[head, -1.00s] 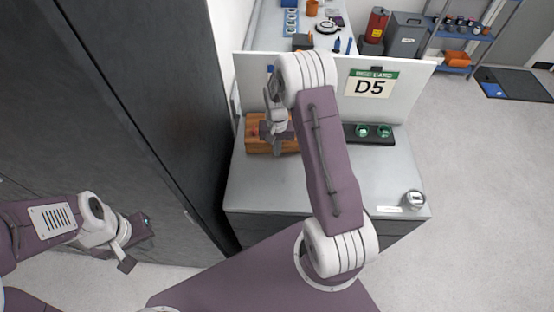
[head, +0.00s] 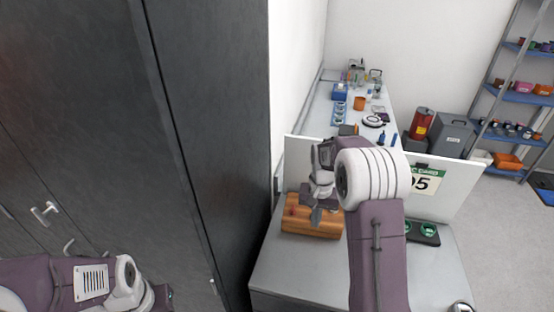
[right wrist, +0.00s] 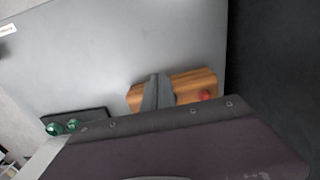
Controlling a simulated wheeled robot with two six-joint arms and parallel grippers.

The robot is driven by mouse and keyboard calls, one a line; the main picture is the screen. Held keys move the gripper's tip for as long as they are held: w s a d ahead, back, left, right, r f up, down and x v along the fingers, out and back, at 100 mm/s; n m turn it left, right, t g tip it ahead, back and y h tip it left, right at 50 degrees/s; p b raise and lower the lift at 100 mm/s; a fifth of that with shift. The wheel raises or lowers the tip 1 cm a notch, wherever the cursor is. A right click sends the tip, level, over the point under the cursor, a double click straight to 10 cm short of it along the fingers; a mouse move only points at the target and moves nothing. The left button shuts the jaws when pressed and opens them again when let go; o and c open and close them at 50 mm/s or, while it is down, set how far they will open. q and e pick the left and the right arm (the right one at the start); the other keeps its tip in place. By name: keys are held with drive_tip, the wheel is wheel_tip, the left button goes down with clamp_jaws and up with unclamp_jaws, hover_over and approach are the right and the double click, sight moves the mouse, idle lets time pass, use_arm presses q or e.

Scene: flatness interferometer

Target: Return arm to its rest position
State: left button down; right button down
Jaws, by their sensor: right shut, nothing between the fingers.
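My right arm reaches up the head view, and its gripper (head: 318,214) is shut and empty. In that view the gripper overlaps the wooden block (head: 296,222) on the grey bench. In the right wrist view the closed fingers (right wrist: 157,92) also lie across the wooden block (right wrist: 188,88), which has a red spot near one end. I cannot tell how high the gripper is above it. My left gripper (head: 163,298) is at the lower left of the head view, cut off by the bottom edge; its fingers are unclear.
A black tray with green round pieces (head: 428,228) lies on the bench. An upright white panel with a partly hidden D5 card (head: 426,181) stands behind it. A dark cabinet (head: 205,120) stands close on the left. Shelves (head: 515,95) are at the right.

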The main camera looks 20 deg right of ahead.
drive_tip(key=s+a+r+n, duration=0.2)
drive_tip(key=s+a+r, duration=0.25)
drive_tip(key=a, duration=0.25)
drive_tip(key=s+a+f+n+t, duration=0.1)
drive_tip(key=s+f, duration=0.5)
drive_tip(key=s, duration=0.6)
drive_tip(key=a+n, duration=0.1)
drive_tip(key=n, duration=0.1)
drive_tip(key=shift+a+n+b, duration=0.2)
drive_tip(key=shift+n+b, duration=0.1)
drive_tip(key=shift+b, duration=0.1)
